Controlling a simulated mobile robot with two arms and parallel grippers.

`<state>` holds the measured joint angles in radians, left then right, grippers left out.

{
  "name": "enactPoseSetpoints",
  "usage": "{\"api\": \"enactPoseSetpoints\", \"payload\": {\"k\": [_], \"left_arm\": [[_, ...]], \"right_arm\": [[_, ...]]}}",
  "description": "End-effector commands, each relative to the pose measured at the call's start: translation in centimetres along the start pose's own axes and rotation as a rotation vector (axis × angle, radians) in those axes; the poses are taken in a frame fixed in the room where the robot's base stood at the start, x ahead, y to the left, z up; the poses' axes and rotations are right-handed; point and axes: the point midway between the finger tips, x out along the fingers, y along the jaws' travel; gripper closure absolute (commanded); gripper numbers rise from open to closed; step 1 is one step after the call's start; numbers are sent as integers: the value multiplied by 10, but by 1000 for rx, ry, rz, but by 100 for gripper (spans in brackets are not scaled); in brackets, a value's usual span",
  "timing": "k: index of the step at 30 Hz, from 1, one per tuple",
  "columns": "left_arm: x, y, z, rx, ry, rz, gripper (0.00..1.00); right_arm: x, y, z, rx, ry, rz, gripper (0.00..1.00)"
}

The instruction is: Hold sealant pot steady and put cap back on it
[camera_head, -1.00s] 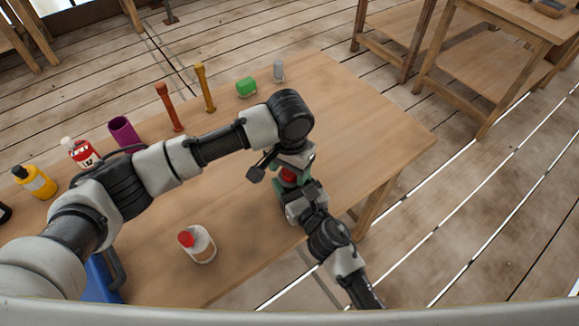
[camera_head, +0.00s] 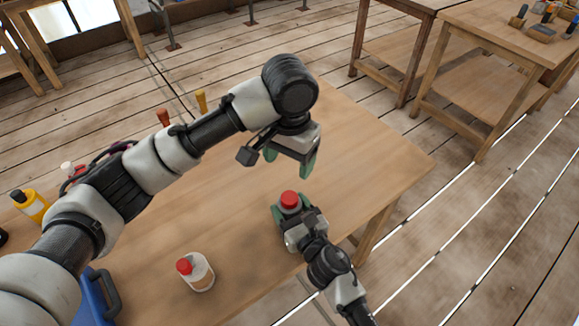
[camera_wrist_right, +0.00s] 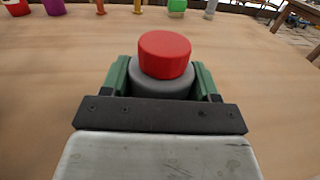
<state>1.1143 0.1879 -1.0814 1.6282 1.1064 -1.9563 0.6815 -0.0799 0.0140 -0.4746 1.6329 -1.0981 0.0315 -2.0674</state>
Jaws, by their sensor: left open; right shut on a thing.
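The sealant pot (camera_wrist_right: 160,84) is a grey pot held between the green fingers of my right gripper (camera_head: 288,213), low over the table. The red cap (camera_head: 289,199) sits on top of the pot and looks level in the right wrist view (camera_wrist_right: 165,54). I cannot tell how tightly it is seated. My left gripper (camera_head: 290,165) is open and empty, above and apart from the cap, with its green fingers pointing down.
A white bottle with a red cap (camera_head: 196,272) stands on the table (camera_head: 235,225) at the lower left. A blue item with a dark handle (camera_head: 95,295) and a yellow bottle (camera_head: 32,204) are further left. The table's right side is clear.

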Motion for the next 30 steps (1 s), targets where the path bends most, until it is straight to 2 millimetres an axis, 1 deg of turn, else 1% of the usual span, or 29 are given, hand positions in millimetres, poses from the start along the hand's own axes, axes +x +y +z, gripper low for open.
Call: {"api": "enactPoseSetpoints", "payload": {"k": [7, 8, 12, 13, 20, 23, 26, 30], "left_arm": [[0, 0, 0, -1, 0, 0, 30], [0, 0, 0, -1, 0, 0, 30], [0, 0, 0, -1, 0, 0, 30], [0, 0, 0, -1, 0, 0, 30], [0, 0, 0, -1, 0, 0, 30], [1, 0, 0, -1, 0, 0, 30], [3, 0, 0, -1, 0, 0, 30], [8, 0, 0, -1, 0, 0, 30]], "right_arm": [[0, -1, 0, -1, 1, -1, 100], [0, -1, 0, -1, 1, -1, 35], [0, 0, 0, -1, 1, -1, 14], [0, 0, 0, -1, 1, -1, 10], [0, 0, 0, -1, 0, 0, 10], [-4, 0, -1, -1, 1, -1, 10], [-16, -1, -2, -2, 3, -1, 10], [-44, 0, -4, 0, 3, 0, 10]]}}
